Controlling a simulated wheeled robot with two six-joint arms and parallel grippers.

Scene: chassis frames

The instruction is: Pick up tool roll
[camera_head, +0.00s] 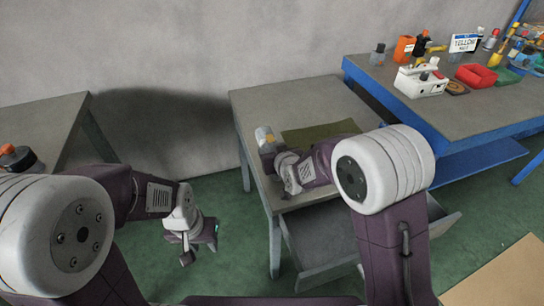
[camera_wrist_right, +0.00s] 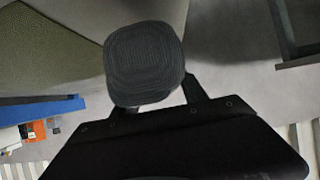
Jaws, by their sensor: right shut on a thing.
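A dark grey, ribbed, rounded thing, which looks like the tool roll (camera_wrist_right: 145,62), sits between the fingers of my right gripper (camera_wrist_right: 156,103) in the right wrist view. That gripper is shut on it, and the black gripper body hides its lower part. In the head view my right gripper (camera_head: 280,165) is over the left side of the middle grey table (camera_head: 300,100), largely hidden by its own arm. My left gripper (camera_head: 200,243) hangs over the green floor, left of that table, with nothing seen in it. Its finger gap is unclear.
An olive mat (camera_head: 320,133) lies on the middle table, beside a pale jar (camera_head: 264,135). An open drawer (camera_head: 318,240) juts out below. A blue-edged bench (camera_head: 470,115) at right holds several bottles, a red bin (camera_head: 477,75) and a white box (camera_head: 420,82). Another table (camera_head: 45,125) stands left.

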